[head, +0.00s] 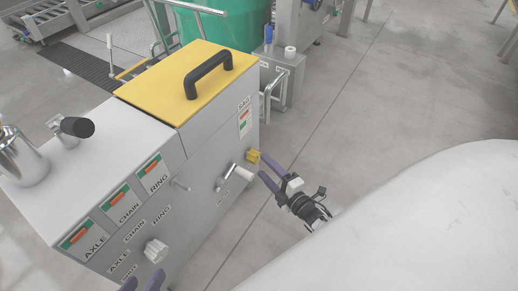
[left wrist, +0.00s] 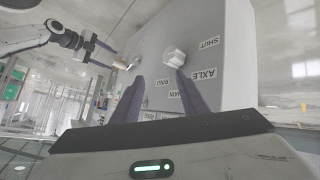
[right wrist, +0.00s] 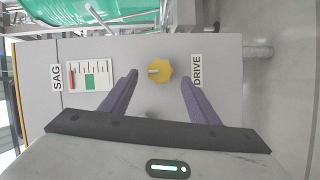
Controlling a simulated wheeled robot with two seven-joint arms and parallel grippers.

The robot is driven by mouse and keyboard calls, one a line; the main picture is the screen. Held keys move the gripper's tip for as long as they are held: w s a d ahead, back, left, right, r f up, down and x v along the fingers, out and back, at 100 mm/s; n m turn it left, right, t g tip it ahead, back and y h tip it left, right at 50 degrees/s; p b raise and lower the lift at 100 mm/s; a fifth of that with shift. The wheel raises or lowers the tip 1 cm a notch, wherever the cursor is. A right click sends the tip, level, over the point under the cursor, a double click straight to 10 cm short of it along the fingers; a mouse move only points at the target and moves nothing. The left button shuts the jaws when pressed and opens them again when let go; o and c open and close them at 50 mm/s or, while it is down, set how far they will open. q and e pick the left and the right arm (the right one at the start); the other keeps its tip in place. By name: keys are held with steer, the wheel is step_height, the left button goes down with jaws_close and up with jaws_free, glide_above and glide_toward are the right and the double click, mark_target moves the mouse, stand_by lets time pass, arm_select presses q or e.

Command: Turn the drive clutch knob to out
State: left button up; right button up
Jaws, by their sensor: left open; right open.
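The drive clutch knob is a yellow lobed knob (right wrist: 159,71) on the grey machine's side panel, beside a DRIVE label (right wrist: 197,71). It also shows in the head view (head: 253,156). My right gripper (right wrist: 160,82) is open, with its purple fingers on either side of the knob in the right wrist view; I cannot tell whether they touch it. In the head view the right gripper (head: 266,169) is at the panel's right end. My left gripper (left wrist: 160,86) is open in front of a white knob (left wrist: 174,57); in the head view only its fingertips (head: 142,285) show at the bottom.
A SAG gauge (right wrist: 90,75) sits beside the yellow knob. A white-handled lever (head: 240,173) sticks out between the two knobs. The yellow lid with a black handle (head: 208,74) tops the machine. Open floor (head: 345,130) lies to the right.

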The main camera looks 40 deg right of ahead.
arm_select(q)
steer(key=shift+s+a+f+g+y+p, duration=0.1)
steer(key=shift+a+f+g+y+p, duration=0.35)
steer(key=shift+f, duration=0.25)
arm_select(e)
steer(key=s, duration=0.4)
steer(key=shift+s+r, duration=0.15)
